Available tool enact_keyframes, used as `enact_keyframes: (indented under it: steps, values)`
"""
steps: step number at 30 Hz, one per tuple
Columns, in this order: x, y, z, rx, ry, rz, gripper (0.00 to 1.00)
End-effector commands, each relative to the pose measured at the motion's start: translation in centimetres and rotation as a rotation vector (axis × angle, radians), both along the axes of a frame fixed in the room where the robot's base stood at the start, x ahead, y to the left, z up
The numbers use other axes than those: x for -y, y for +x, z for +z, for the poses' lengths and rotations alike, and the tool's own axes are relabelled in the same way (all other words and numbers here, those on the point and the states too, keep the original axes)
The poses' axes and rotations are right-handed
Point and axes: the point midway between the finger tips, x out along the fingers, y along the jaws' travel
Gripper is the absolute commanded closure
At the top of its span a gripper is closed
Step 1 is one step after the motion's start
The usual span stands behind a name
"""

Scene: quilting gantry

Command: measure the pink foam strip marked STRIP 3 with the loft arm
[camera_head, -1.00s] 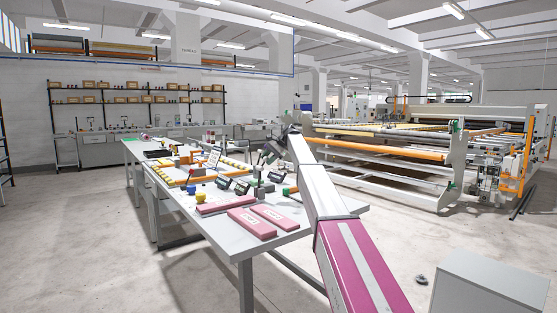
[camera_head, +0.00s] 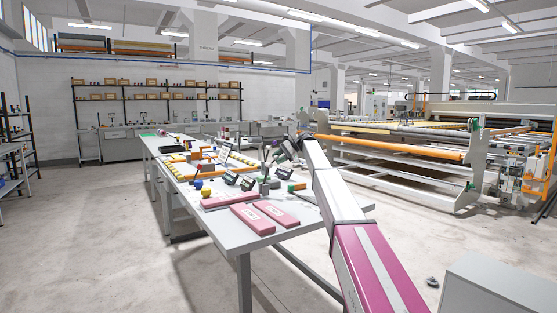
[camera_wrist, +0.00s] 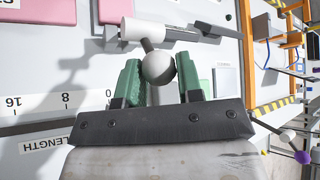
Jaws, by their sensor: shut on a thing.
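My gripper (camera_wrist: 158,78) has green-padded fingers on either side of a white ball knob (camera_wrist: 158,68), and it is shut on the knob. A short stem joins the knob to a white cylinder (camera_wrist: 142,32) with a dark bar running right; this looks like part of the loft arm. Two pink foam strips show at the top left of the wrist view, one in the corner (camera_wrist: 37,12) and one beside it (camera_wrist: 130,8). In the head view, pink strips lie on the table's near end: a left one (camera_head: 251,219), a right one (camera_head: 276,213) and one behind (camera_head: 229,202). I cannot read which is STRIP 3.
A length scale (camera_wrist: 60,103) lies left of my fingers in the wrist view. Striped edging (camera_wrist: 275,105) and an orange frame stand to the right. The grey table (camera_head: 240,240) holds several small gauges. A large quilting machine (camera_head: 400,150) stands behind right; floor at left is clear.

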Motion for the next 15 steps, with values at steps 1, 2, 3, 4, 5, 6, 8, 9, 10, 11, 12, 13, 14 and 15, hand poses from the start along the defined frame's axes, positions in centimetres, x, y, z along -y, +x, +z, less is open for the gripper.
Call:
enact_keyframes:
  steps: [1,2,3,4,5,6,8,9,10,11,12,13,14,15]
  values:
    - [0.61,-1.0,-1.24,-0.016,-0.025,0.015,1.0]
    - [0.61,-1.0,-1.24,-0.016,-0.025,0.015,0.63]
    - [0.61,-0.98,-1.22,-0.015,-0.025,0.014,0.5]
    - [0.62,-0.95,-1.18,-0.015,-0.025,0.014,0.42]
    - [0.6,-0.91,-1.14,-0.015,-0.024,0.013,0.42]
    - [0.57,-0.84,-1.06,-0.014,-0.024,0.013,0.42]
    - [0.53,-0.75,-0.96,-0.014,-0.024,0.013,0.42]
    - [0.51,-0.69,-0.89,-0.013,-0.023,0.013,0.42]
    - [0.5,-0.66,-0.85,-0.013,-0.023,0.013,0.42]
    - [0.49,-0.62,-0.8,-0.013,-0.023,0.013,0.42]
    - [0.48,-0.58,-0.76,-0.011,-0.022,0.013,0.42]
    - [0.46,-0.53,-0.71,-0.011,-0.022,0.013,0.42]
    - [0.46,-0.5,-0.67,-0.011,-0.022,0.013,0.42]
    - [0.44,-0.47,-0.63,-0.011,-0.021,0.012,0.42]
